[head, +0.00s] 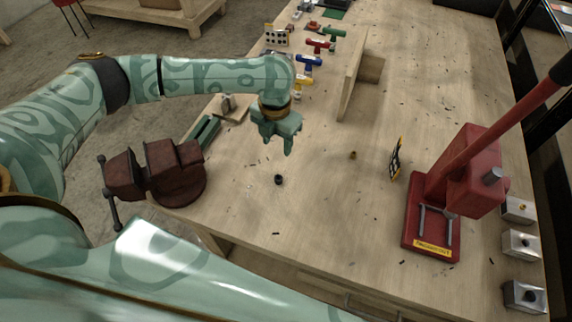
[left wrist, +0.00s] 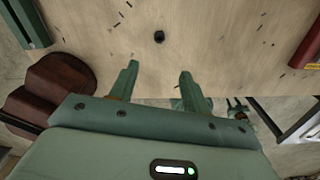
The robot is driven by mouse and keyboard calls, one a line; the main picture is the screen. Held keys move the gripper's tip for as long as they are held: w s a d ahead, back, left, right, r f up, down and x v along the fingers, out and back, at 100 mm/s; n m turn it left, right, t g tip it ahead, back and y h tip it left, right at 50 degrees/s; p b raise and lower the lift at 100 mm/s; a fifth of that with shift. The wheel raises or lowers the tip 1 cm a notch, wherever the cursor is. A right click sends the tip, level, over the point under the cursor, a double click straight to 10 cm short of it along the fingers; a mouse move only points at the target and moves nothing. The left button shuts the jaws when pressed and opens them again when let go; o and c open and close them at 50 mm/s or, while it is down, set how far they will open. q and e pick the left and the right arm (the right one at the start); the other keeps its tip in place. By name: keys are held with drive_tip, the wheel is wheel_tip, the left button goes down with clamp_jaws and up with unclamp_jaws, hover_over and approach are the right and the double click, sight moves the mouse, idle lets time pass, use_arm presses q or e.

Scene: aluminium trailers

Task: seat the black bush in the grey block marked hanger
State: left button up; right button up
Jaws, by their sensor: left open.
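The black bush (head: 278,180) lies on the bare wooden bench, near its front edge. In the left wrist view the bush (left wrist: 159,37) sits beyond the fingertips, roughly centred between them. My left gripper (head: 277,146) is open and empty, pointing down above the bench, just behind the bush in the head view; its two fingers (left wrist: 159,72) stand apart. Three grey blocks stand at the right edge: a far one (head: 517,209), a middle one (head: 521,243) and a near one (head: 525,297). Their markings are too small to read. My right gripper is not in view.
A dark red vice (head: 160,172) stands left of the bush. A red press (head: 460,175) with a long lever stands before the blocks. A small brass piece (head: 353,155), a checkered plate (head: 396,160) and an upright wooden board (head: 352,75) are on the bench. Bench around the bush is mostly clear.

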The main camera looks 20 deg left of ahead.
use_arm(q)
drive_tip(key=b, duration=0.2)
hover_over(278, 177)
wheel_tip(278, 177, down, 11)
drive_tip(key=shift+w+d+r, duration=0.1)
drive_tip(key=shift+r, duration=0.1)
drive_tip(key=shift+f, duration=0.25)
wheel_tip(278, 177, down, 5)
drive_tip(key=shift+f+b, duration=0.1)
drive_tip(key=shift+b, duration=0.4)
clamp_jaws()
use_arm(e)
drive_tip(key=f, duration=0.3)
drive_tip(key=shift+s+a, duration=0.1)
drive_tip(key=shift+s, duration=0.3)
